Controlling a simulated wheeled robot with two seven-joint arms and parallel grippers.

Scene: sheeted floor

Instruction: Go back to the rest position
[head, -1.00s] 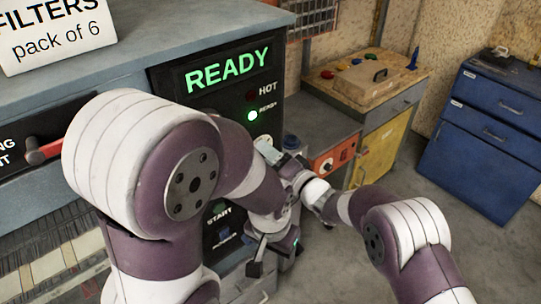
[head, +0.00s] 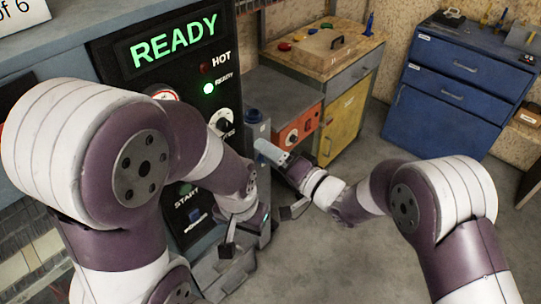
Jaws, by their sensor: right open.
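My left gripper (head: 257,232) hangs low in front of the machine's control panel (head: 140,85), below the end of my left arm. Its dark fingertips are spread apart, and I see nothing between them. My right gripper (head: 268,150) is higher and a little to the right, at the end of my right arm, pointing left toward the panel's edge. It is open and I see nothing held in it. Both my arms are bent, with elbows at the left and right of the view. My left arm hides part of the panel.
The panel shows a green READY sign. An orange control box (head: 298,127) and a wooden-topped bench with a yellow door (head: 343,122) stand behind my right gripper. A blue drawer cabinet (head: 455,90) stands at the back right. Grey floor (head: 385,143) between them is clear.

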